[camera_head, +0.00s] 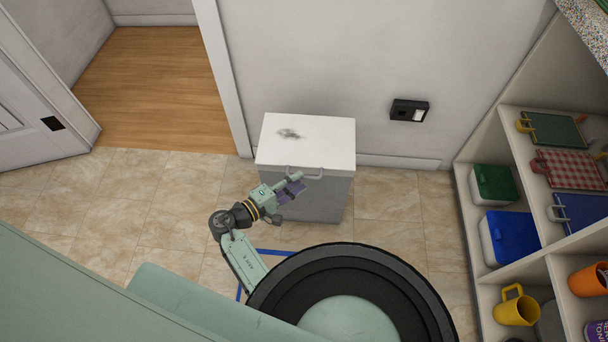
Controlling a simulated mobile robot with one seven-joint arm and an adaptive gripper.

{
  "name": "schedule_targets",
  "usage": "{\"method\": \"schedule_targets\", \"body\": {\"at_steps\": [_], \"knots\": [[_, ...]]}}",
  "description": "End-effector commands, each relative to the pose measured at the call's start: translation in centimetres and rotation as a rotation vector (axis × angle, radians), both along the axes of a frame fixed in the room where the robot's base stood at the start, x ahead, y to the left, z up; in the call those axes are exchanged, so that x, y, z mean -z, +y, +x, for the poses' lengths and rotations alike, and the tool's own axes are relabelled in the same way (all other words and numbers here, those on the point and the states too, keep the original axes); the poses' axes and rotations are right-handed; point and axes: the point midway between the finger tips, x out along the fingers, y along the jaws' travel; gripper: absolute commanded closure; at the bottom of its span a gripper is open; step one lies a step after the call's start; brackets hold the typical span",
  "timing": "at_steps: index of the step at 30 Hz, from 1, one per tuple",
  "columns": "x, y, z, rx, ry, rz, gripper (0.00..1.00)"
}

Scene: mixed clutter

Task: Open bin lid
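The bin is a grey box (322,205) standing on the tiled floor against the wall. Its white lid (310,140) lies flat and closed on top, with a dark smudge near the left. A grey bar handle (306,175) runs along the lid's front edge. My gripper (297,184) is at the left part of this handle, at the bin's front. The fingers overlap the handle's left end in the picture. I cannot tell whether they touch it or close around it.
An open shelf unit (464,215) stands on the right, holding a green-lidded box (493,184), a blue-lidded box (511,236), a yellow mug (516,308) and boards. A wall switch (409,111) is right of the bin. A doorway and door (35,110) are left. Tiled floor left of the bin is clear.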

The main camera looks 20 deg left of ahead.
Motion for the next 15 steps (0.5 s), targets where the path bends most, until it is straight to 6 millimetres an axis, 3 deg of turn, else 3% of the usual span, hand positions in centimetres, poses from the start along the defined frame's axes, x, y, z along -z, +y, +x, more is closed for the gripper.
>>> {"method": "schedule_targets", "body": {"at_steps": [6,15], "knots": [[0.3,-1.4,2.4,0.001,0.001,-0.001,0.70],[0.5,-1.6,2.9,-0.001,0.001,0.001,0.70]]}}
